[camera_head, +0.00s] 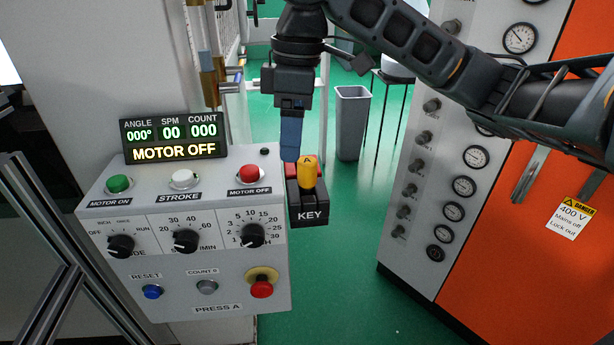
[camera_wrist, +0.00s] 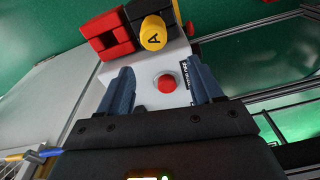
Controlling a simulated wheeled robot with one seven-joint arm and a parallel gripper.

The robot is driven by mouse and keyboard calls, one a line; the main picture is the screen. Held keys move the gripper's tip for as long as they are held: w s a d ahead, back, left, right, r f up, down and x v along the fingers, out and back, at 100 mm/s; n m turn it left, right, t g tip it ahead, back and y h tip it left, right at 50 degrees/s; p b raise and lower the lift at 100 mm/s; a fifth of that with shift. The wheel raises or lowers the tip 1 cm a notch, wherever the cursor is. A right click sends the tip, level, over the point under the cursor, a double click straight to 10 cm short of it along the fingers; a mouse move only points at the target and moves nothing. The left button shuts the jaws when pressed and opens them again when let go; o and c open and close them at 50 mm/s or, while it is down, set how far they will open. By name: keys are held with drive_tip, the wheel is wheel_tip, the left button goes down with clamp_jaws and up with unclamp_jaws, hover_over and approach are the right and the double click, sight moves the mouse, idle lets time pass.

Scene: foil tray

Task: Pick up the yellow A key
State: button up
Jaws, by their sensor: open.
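The yellow A key (camera_head: 307,174) stands upright in the black KEY holder (camera_head: 308,208) at the right side of the control panel. In the wrist view the yellow A key (camera_wrist: 153,34) is at the top middle, beyond the fingertips, with its A label showing. My gripper (camera_head: 291,150) points down just above and behind the key in the head view. In the wrist view my gripper (camera_wrist: 163,80) has its two blue fingers spread apart with nothing between them touching. The far finger is mostly hidden in the head view.
A red block (camera_wrist: 106,36) sits beside the key, partly hidden in the head view. The press panel (camera_head: 190,255) has buttons and knobs, including a red MOTOR OFF button (camera_head: 250,174) close to the left. An orange cabinet (camera_head: 540,240) stands right. Green floor lies between.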

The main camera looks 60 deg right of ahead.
sight(307, 161)
drive_tip(key=shift+s+d+g+h, duration=0.4)
drive_tip(key=shift+s+d, duration=0.4)
drive_tip(key=shift+d, duration=0.15)
wheel_tip(307, 161, down, 2)
drive_tip(key=shift+f, duration=0.1)
drive_tip(key=shift+s+a+f, duration=0.1)
drive_tip(key=shift+a+f, duration=0.1)
drive_tip(key=shift+f, duration=1.15)
drive_tip(key=shift+s+a+f, duration=0.1)
drive_tip(key=shift+a+f, duration=0.05)
drive_tip(key=shift+f, duration=1.15)
drive_tip(key=shift+c, duration=0.4)
drive_tip(key=c, duration=1.1)
